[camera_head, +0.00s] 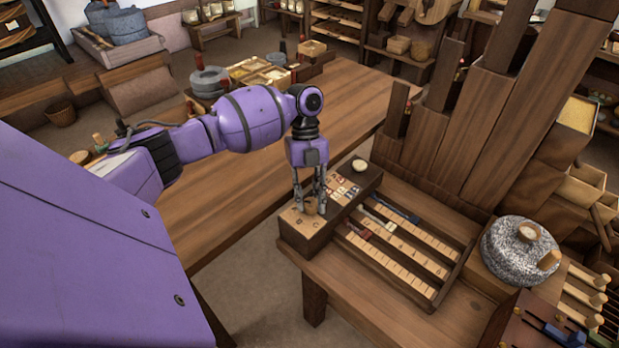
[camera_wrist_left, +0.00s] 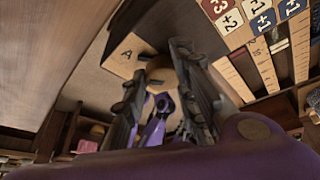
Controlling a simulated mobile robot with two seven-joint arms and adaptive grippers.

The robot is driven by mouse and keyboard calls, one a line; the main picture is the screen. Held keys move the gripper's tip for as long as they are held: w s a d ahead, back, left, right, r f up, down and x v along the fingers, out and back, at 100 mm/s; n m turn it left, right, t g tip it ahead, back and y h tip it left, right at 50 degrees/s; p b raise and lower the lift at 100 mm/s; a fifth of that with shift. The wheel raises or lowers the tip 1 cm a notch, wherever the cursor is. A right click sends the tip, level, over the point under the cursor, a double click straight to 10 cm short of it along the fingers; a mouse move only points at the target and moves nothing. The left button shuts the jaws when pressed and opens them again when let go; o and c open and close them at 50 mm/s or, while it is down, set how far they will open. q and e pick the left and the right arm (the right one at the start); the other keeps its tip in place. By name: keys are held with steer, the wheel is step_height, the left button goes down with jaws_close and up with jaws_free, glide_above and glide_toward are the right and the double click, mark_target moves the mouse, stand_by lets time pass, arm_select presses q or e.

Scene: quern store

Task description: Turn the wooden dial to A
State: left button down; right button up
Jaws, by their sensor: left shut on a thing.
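The wooden dial (camera_head: 311,208) is a small light-wood knob on the near-left end of a dark wooden block (camera_head: 319,232). My left gripper (camera_head: 309,204) points down over it, with one finger on each side, shut on the dial. In the left wrist view the dial (camera_wrist_left: 162,74) shows as a round wooden piece between the fingers, partly hidden by them. A letter A (camera_wrist_left: 128,54) is marked on the light plate beside it. Other letters on the plate in the head view are too small to read surely. The dial's pointing direction cannot be told.
Red, white and blue number tiles (camera_head: 345,190) and a white round knob (camera_head: 359,165) sit farther along the block. A slotted tray with ruled strips (camera_head: 400,245) lies right of it. A stone quern (camera_head: 519,250) stands at right; tall wooden panels (camera_head: 470,125) rise behind.

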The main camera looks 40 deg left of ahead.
arm_select(q)
steer(key=shift+s+f, duration=0.15)
steer(key=shift+s, duration=0.1)
steer(key=c, duration=1.7)
jaws_free()
steer(key=shift+o, duration=0.9)
steer(key=shift+a, duration=0.1)
steer(key=shift+w+r, duration=0.15)
steer(key=shift+r, duration=0.15)
steer(key=v, duration=1.1)
steer(key=shift+r, duration=0.3)
